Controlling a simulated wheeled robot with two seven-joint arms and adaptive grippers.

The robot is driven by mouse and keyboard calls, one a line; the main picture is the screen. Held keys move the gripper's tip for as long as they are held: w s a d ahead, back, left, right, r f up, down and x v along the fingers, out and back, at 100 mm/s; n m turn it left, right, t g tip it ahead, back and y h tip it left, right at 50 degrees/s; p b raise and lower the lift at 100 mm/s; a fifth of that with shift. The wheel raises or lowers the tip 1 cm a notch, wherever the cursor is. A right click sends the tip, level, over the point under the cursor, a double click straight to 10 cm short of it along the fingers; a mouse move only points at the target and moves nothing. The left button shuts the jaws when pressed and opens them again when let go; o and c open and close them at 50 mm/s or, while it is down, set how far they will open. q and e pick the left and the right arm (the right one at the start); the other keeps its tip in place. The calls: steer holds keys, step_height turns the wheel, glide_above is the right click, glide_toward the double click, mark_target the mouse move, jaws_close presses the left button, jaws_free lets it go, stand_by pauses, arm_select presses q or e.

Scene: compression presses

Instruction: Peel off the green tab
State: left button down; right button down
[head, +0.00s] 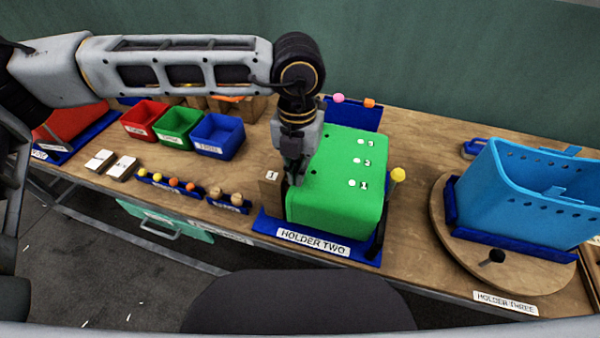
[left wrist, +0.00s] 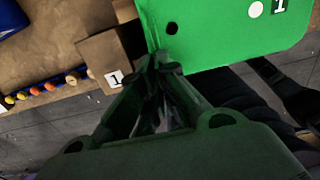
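A green box-shaped piece (head: 335,192) with white dots numbered 1 to 3 stands in the blue holder labelled HOLDER TWO (head: 270,224). My left gripper (head: 293,180) points down at the left edge of this piece. In the left wrist view its fingertips (left wrist: 155,67) come together at the lower left edge of the green piece (left wrist: 215,35), where a thin green strip (left wrist: 150,27) runs down toward them. No separate green tab stands out, and I cannot see whether anything is between the tips. My right gripper is not in view.
A brown block labelled 1 (head: 269,186) stands close left of the gripper. Red (head: 145,119), green (head: 179,128) and blue (head: 218,137) bins are farther left. A yellow-topped knob (head: 397,175) is right of the piece. A blue basket (head: 520,190) sits on a round board (head: 447,233).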

arm_select(q)
steer(key=shift+r, duration=0.3)
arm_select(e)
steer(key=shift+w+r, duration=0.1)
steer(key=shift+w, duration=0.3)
arm_select(q)
steer(key=shift+r+p, duration=0.65)
steer(key=shift+r, duration=1.15)
steer(key=shift+r+p, duration=0.3)
steer(key=shift+r, duration=0.65)
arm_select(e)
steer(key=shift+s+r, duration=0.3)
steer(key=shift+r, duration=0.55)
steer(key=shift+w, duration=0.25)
